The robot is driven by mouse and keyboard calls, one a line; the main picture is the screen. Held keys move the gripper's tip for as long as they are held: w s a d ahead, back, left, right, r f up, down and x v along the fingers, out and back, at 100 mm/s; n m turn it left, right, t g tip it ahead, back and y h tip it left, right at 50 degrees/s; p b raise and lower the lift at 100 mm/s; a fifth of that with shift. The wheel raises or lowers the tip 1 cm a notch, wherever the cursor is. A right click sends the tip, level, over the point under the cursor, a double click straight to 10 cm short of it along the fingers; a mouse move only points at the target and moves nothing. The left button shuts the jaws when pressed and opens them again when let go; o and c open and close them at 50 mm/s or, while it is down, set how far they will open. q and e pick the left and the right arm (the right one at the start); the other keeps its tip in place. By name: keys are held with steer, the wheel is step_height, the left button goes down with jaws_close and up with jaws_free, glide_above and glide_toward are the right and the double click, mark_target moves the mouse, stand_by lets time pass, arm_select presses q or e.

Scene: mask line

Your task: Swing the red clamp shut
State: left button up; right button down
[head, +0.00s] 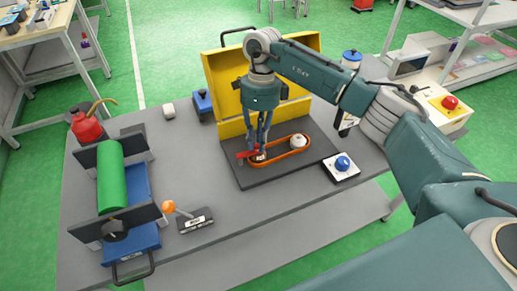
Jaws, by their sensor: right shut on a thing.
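The red clamp (243,155) shows as a small red piece at the left end of the dark board (268,178). My right gripper (257,153) points straight down there, with its fingers closed on the clamp. The fingers hide part of the clamp, so its exact angle is hard to tell. An orange belt (290,154) loops around a white pulley (298,141) on the right and a second pulley at the left end, mostly hidden by the fingers. My left gripper is not in view.
A yellow case (222,75) stands open behind the board. A blue knob box (342,166) is just right of it. A green roller (111,175), a red oil can (86,126) and an orange-knobbed lever (168,206) stand at the left.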

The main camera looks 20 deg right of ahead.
steer(key=shift+w+n+b, duration=0.25)
steer(key=shift+n+b, duration=0.15)
steer(key=shift+r, duration=0.1)
steer(key=c, duration=1.7)
jaws_free()
steer(key=shift+a, duration=0.1)
steer(key=shift+o, duration=0.2)
step_height(320, 180, up, 7)
steer(key=w, duration=0.1)
steer(key=shift+w+d+r, duration=0.15)
steer(key=shift+d, duration=0.25)
